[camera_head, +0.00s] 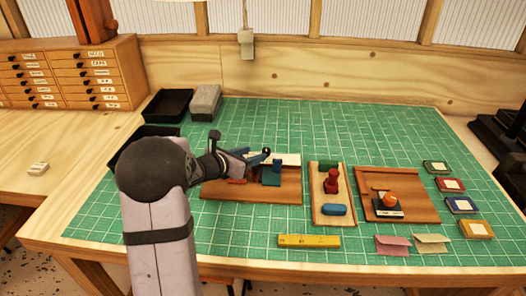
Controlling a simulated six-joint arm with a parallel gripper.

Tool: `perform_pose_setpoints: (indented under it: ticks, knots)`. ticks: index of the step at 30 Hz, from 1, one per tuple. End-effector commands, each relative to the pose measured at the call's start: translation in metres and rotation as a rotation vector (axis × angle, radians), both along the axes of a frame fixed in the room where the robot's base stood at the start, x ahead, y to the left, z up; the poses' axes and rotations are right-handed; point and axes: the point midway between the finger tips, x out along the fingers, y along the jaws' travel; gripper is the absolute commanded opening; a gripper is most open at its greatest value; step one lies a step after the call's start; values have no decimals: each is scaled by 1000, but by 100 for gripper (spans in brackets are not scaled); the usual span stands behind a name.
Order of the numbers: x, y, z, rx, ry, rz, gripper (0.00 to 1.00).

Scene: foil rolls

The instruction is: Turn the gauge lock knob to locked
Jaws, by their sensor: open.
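My gripper (264,157) is open over the left wooden board (223,191), its fingers reaching right from the wrist. Beside and below the fingers, a small upright blue piece (277,167) stands by a green block (271,181) on this board. A pale block (291,159) lies at the board's back edge and an orange-red strip (237,181) lies on its left part. I cannot tell which of these parts is the gauge lock knob or how it is turned. My arm and fingers hide part of the board, and contact with the blue piece is unclear.
A middle board (333,222) holds a red knobbed piece and a blue block. A right board (415,207) holds an orange knob on a dark block. A yellow ruler (309,241) lies in front. Dark trays (167,105) stand behind left. The green mat (390,125) is clear behind the boards.

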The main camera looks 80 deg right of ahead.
Motion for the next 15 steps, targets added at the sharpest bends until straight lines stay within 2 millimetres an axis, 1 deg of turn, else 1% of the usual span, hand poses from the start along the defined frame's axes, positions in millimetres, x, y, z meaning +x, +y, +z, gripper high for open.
perform_pose_setpoints:
  ticks: [5,15]
  knots:
    - [-6,-10,-4,1,-1,-2,42]
    - [-25,-42,-19,0,-2,-2,42]
